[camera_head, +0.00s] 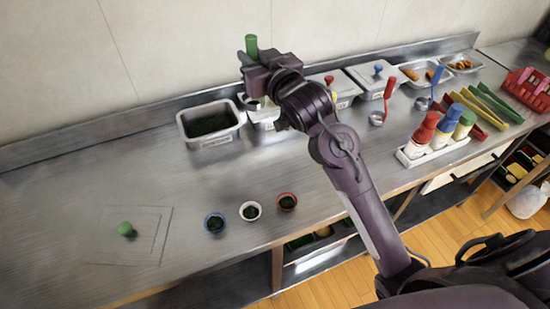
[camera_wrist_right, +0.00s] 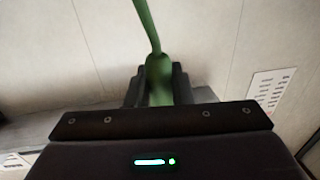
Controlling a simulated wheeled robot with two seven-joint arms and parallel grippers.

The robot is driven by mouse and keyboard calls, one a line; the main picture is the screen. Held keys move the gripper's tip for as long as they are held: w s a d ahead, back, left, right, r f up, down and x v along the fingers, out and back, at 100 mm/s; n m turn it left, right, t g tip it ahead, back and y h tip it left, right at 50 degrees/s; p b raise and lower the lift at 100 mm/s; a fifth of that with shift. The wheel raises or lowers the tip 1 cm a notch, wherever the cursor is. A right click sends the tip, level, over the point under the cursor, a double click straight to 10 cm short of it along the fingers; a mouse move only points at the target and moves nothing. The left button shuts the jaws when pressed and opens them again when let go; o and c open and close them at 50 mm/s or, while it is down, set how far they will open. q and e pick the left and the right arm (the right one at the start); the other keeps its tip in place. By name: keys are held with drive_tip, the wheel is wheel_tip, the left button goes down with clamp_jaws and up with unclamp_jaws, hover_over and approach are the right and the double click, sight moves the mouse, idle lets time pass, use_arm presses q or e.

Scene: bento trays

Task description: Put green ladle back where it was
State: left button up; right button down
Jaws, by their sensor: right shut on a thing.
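My right gripper (camera_head: 253,63) is shut on the green ladle's handle (camera_head: 251,44) and holds it above the back of the counter. The handle also shows between the fingers in the right wrist view (camera_wrist_right: 158,75). A metal ladle bowl seems to hang just below the gripper, partly hidden by it. An open metal container (camera_head: 192,138) with dark green contents stands to the left of the gripper. A flat square lid (camera_head: 153,216) with a green knob (camera_head: 126,229) lies on the counter at the left. My left gripper is not in view.
Lidded containers with red (camera_head: 329,80) and blue (camera_head: 378,70) knobs stand behind the arm. Three small cups (camera_head: 250,211) sit near the front edge. The left counter is mostly clear.

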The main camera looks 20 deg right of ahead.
drive_tip(key=shift+d, duration=0.25)
drive_tip(key=shift+d+f, duration=0.1)
drive_tip(key=shift+f, duration=0.05)
drive_tip(key=f, duration=1.3)
drive_tip(key=shift+s+f, duration=0.2)
drive_tip(key=shift+f, duration=0.05)
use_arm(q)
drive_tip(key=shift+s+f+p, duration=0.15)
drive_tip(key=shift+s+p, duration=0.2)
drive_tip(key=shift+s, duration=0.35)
use_arm(e)
wheel_tip(320, 180, down, 6)
drive_tip(key=shift+r, duration=0.25)
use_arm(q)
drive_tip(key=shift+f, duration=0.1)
use_arm(e)
drive_tip(key=shift+f, duration=0.1)
drive_tip(key=c, duration=1.3)
unclamp_jaws()
drive_tip(key=shift+f, duration=0.1)
